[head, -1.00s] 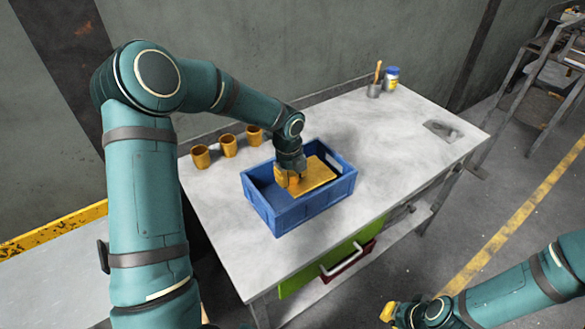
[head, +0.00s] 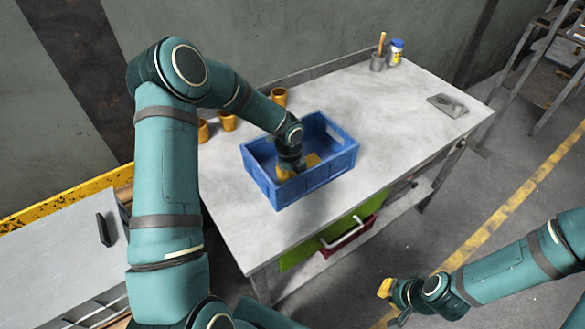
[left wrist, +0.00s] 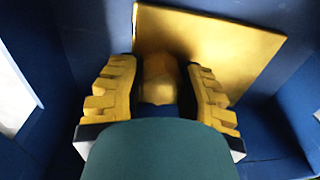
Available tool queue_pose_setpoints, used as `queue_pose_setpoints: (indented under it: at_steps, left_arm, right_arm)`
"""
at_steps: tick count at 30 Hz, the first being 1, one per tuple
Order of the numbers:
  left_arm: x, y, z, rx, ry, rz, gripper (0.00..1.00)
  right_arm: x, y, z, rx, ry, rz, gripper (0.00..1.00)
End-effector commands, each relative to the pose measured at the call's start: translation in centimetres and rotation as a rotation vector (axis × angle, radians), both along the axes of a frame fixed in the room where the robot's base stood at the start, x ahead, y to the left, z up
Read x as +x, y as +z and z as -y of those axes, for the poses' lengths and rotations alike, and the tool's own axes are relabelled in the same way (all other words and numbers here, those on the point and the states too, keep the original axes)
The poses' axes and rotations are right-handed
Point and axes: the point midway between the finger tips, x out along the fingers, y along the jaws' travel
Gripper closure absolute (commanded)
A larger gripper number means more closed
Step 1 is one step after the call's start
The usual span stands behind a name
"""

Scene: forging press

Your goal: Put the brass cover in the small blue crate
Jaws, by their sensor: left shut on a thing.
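The brass cover is a flat square golden plate with a knob; it shows partly inside the crate in the head view (head: 312,160) and large in the left wrist view (left wrist: 225,48). The small blue crate (head: 322,174) stands on the table. My left gripper (head: 288,172) reaches down inside the crate, its yellow fingers (left wrist: 160,85) shut on the cover's knob. The crate's near wall hides part of the cover, so I cannot tell whether it touches the bottom. My right gripper (head: 390,302) is off the table at the lower right, its fingers too small to judge.
Three brass-coloured cups (head: 279,97) stand behind the crate, partly hidden by my left arm. A pot with a brush (head: 377,62) and a white-blue jar (head: 396,52) stand at the back. A grey metal piece (head: 447,105) lies at the right. The table right of the crate is clear.

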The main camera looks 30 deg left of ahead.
Motion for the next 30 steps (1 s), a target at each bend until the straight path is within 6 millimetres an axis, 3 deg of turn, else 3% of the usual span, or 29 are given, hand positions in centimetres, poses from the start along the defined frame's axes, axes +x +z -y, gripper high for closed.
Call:
queue_pose_setpoints:
  at_steps: [8,9,10,22,30]
  left_arm:
    - [0.2,0.2,0.0,0.0,0.0,0.007,1.0]
    - [0.0,0.0,0.0,0.0,0.0,0.001,0.5]
    - [0.0,0.0,0.0,0.0,0.0,0.001,0.39]
    - [0.0,0.5,0.0,0.0,0.001,0.002,0.38]
    - [-0.2,5.1,-0.3,0.001,0.002,0.006,0.38]
  right_arm:
    - [0.0,0.0,0.0,0.0,0.0,-0.001,1.0]
    - [0.0,0.0,0.0,0.0,0.0,-0.001,1.0]
    - [0.0,0.0,0.0,0.0,0.0,-0.001,1.0]
    - [0.0,0.1,0.0,0.0,0.0,0.0,1.0]
    - [0.3,1.0,0.0,-0.002,-0.004,0.006,1.0]
